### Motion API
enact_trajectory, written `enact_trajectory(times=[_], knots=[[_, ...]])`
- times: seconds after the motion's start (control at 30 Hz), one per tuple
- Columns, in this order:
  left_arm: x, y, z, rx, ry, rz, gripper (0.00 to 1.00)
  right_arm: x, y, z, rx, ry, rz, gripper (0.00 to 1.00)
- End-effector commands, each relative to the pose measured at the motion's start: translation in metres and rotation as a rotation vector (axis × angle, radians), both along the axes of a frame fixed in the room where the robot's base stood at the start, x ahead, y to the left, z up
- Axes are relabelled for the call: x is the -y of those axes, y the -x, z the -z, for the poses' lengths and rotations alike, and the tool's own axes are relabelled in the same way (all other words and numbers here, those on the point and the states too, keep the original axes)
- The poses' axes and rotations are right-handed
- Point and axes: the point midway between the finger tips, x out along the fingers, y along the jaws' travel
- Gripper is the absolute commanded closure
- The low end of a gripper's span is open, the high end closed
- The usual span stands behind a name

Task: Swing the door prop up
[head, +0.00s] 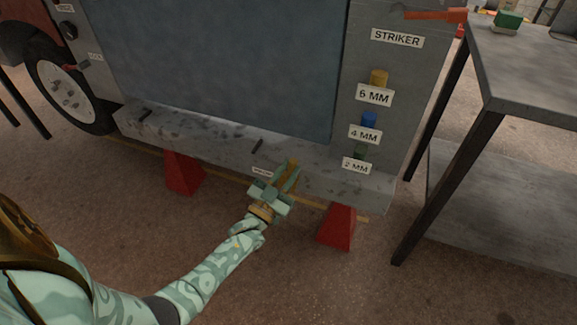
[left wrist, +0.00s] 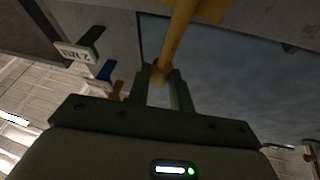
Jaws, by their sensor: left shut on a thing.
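The door prop, a yellow rod (left wrist: 181,30), runs between the fingers of my left gripper (left wrist: 163,88) in the left wrist view. In the head view my left gripper (head: 287,176) is shut around a short yellow piece of it, in front of the grey sill (head: 335,185). The gripper and sill hide much of the rod, and I cannot tell where its ends are. The large blue-grey door panel (head: 220,65) stands above the sill. My right gripper is not in view.
Red stands (head: 185,173) and (head: 337,228) support the frame. Yellow, blue and green pegs with size labels sit on the right post, below a STRIKER label (head: 397,38). A red handle (head: 435,15) is at the top. A grey metal table (head: 530,70) stands at the right.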

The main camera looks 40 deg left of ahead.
Motion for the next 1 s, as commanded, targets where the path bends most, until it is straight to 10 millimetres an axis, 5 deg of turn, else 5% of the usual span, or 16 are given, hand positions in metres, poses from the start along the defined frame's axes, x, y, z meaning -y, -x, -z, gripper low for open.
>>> enact_trajectory(times=[0.03,0.07,0.13,0.57,1.0], knots=[[-0.002,0.002,0.003,-0.005,0.008,-0.003,1.00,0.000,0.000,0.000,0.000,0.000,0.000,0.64],[-0.002,0.002,0.003,-0.005,0.008,-0.003,0.76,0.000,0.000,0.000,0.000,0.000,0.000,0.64],[-0.002,0.002,0.003,-0.005,0.007,-0.003,0.57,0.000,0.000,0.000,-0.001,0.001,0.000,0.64],[0.000,0.013,0.004,-0.001,0.004,-0.001,0.57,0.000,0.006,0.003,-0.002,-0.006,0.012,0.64],[0.006,0.117,0.045,-0.006,0.005,-0.003,0.57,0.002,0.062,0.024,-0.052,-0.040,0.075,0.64]])
